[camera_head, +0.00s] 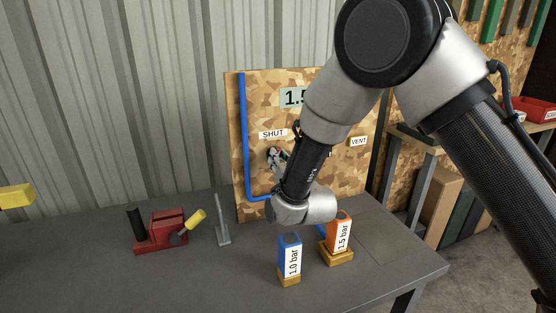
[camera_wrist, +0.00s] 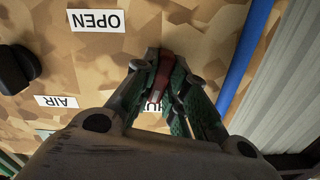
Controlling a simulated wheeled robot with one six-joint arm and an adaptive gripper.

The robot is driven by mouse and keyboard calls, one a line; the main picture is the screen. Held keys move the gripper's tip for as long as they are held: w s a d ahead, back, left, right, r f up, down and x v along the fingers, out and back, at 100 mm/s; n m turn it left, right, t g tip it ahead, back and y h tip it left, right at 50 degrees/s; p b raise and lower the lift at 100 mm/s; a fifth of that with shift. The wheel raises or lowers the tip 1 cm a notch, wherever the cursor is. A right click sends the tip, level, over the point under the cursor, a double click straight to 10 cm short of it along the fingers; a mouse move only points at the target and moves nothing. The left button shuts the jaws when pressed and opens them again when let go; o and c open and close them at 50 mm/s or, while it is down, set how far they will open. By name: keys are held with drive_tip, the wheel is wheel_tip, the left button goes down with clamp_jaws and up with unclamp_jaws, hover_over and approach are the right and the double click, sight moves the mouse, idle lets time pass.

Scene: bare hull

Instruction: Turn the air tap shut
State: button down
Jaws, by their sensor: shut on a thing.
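The wooden board (camera_head: 257,92) stands upright at the back of the bench, with a SHUT label (camera_head: 272,134) at its upper left. My gripper (camera_head: 278,158) is at the board just below that label. In the wrist view my gripper (camera_wrist: 166,88) has its fingers on either side of the red tap handle (camera_wrist: 163,72) and is shut on it. The fingers partly cover the SHUT label (camera_wrist: 152,106) there. An OPEN label (camera_wrist: 96,21) and an AIR label (camera_wrist: 56,102) appear upside down. My arm hides the tap in the head view.
A blue pipe (camera_head: 244,130) runs down the board's left side. A blue 1.0 bar block (camera_head: 289,257) and an orange 1.5 bar block (camera_head: 341,232) stand in front. A red holder (camera_head: 160,235) and a grey upright stand (camera_head: 222,222) are left.

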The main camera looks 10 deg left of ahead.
drive_tip(key=shift+n, duration=1.3)
drive_tip(key=c, duration=1.4)
unclamp_jaws()
drive_tip(key=shift+c, duration=0.2)
drive_tip(key=v, duration=1.2)
